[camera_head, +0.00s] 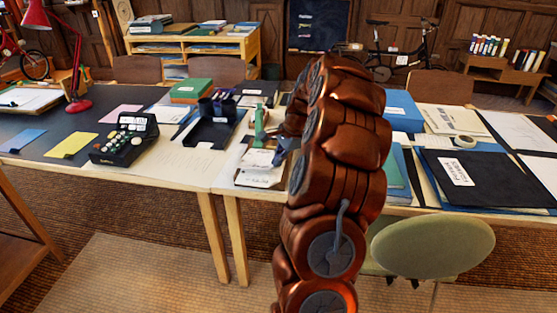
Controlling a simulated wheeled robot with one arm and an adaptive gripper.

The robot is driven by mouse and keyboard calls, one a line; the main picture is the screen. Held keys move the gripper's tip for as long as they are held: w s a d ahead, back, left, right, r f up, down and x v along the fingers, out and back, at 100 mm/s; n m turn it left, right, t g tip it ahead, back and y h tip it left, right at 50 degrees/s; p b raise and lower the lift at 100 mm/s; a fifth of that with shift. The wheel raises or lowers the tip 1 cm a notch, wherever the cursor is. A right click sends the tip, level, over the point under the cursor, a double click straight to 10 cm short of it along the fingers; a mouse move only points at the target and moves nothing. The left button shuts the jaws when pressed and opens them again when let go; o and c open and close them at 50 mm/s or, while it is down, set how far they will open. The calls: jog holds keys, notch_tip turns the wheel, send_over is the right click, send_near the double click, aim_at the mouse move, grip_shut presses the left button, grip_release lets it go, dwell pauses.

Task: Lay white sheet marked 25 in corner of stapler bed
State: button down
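A green stapler (260,122) stands on the table just left of my arm. White sheets (257,160) lie in front of it, on what looks like a pale stapler bed (247,182) at the table's front edge. Their markings are too small to read, so I cannot tell which one is marked 25. My gripper (283,142) is a small grey shape at the end of my arm, close to the right side of the stapler and sheets. My arm hides much of it. I cannot tell its opening or whether it holds a sheet.
To the left are a black tray (209,132), a dark adding machine (126,138) and a red lamp (76,105). To the right are a blue box (403,112), a black folder (475,180) and a tape roll (465,142). A green chair (432,247) stands in front.

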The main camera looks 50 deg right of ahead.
jog(key=c, duration=1.8)
grip_release()
jog(key=shift+c, duration=0.2)
jog(key=o, duration=0.6)
jog(key=v, duration=1.2)
